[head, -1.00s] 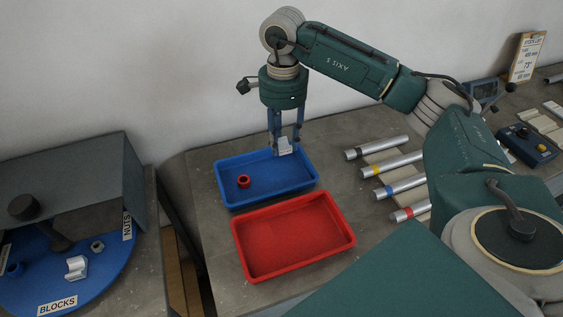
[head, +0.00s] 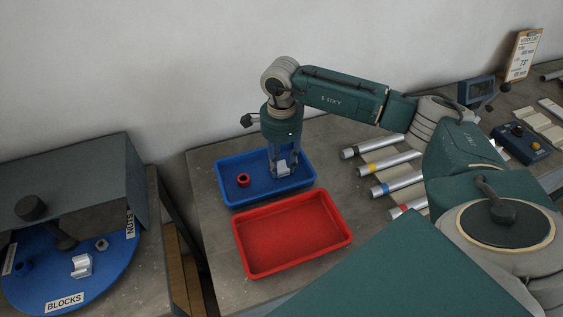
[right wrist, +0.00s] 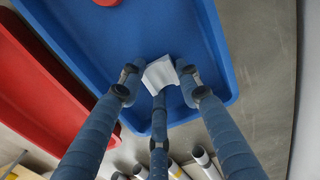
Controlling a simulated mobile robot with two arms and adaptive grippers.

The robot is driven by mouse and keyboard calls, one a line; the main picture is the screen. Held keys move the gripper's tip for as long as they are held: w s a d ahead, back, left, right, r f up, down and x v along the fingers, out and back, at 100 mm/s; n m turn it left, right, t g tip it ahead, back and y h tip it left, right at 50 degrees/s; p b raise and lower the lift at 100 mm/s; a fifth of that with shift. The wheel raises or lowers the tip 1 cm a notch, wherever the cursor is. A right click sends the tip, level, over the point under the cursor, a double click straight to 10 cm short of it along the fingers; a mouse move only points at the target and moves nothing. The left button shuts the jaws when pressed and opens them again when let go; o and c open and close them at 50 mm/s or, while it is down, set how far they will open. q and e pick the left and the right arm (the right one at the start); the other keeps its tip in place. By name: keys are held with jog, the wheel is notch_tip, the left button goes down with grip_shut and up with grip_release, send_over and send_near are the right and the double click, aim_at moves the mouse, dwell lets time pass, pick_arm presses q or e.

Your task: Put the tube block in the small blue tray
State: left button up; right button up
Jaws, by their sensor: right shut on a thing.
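The pale grey-white tube block (head: 283,168) is between the fingers of my right gripper (head: 282,173), which is shut on it. It also shows in the right wrist view (right wrist: 161,72), pinched at the fingertips. The blue tray (head: 230,200) lies on the grey bench, and the block is low over its right part. I cannot tell whether the block touches the tray floor. A red ring (head: 243,180) lies in the tray, left of the gripper. My left gripper is not in view.
A red tray (head: 293,268) lies directly in front of the blue tray. Several metal tubes with coloured bands (head: 388,168) lie to the right. A blue turntable (head: 40,290) at left holds another whitish block (head: 81,265) and a nut (head: 101,245).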

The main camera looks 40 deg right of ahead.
aim_at(282, 169)
jog(key=o, duration=1.2)
jog(key=shift+f, duration=0.1)
jog(key=shift+c, duration=0.2)
jog(key=shift+r+p, duration=0.3)
jog(key=shift+r+b, duration=0.25)
jog(key=shift+b, duration=0.15)
notch_tip(282, 169, up, 11)
jog(key=b, duration=0.3)
jog(key=shift+r, duration=0.15)
